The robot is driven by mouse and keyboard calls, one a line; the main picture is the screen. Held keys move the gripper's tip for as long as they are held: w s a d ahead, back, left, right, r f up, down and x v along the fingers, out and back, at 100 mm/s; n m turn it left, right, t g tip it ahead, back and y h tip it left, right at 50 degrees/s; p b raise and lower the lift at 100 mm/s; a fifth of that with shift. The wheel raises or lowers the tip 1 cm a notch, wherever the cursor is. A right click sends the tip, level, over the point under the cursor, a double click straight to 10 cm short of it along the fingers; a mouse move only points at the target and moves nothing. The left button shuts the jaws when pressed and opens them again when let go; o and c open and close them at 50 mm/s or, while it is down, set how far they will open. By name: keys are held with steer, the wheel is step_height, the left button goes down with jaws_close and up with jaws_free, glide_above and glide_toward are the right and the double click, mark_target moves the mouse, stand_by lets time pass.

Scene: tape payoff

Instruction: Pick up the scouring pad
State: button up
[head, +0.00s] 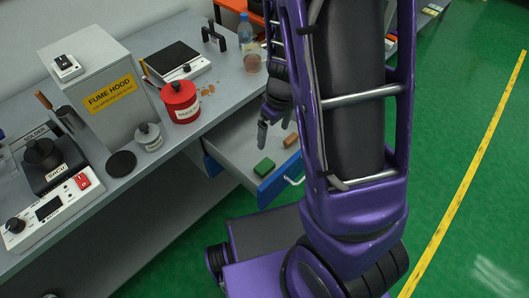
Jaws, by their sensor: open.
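A small green rectangular pad (264,167), which looks like the scouring pad, lies in the open drawer (234,152) near its blue front. My gripper (274,134) is above the drawer, farther back than the pad and apart from it. Its dark fingers are open and nothing shows between them. The pad is in plain view. Part of the drawer's right side is hidden behind my arm.
A brown block (290,140) lies in the drawer to the right of the pad. The drawer front has a pale handle (294,181). On the grey bench (203,119) above stand a red canister (180,102), a fume hood box (97,82) and a glass (252,64).

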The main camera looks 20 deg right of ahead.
steer(key=b, duration=0.3)
glide_above(264, 165)
steer(key=d, duration=0.1)
steer(key=f, duration=0.8)
steer(key=s+f, duration=0.1)
steer(key=f, duration=0.3)
steer(key=shift+d, duration=0.1)
steer(key=shift+w+a+f+b, duration=0.1)
steer(key=shift+a+f+b, duration=0.1)
steer(key=shift+f, duration=0.7)
steer(key=shift+w+a+f+b, duration=0.15)
steer(key=shift+f+b, duration=0.1)
steer(key=shift+f, duration=0.6)
steer(key=shift+w+a+f+b, duration=0.1)
steer(key=shift+a+f+b, duration=0.1)
steer(key=shift+f, duration=0.7)
steer(key=shift+c, duration=0.2)
steer(key=c, duration=1.2)
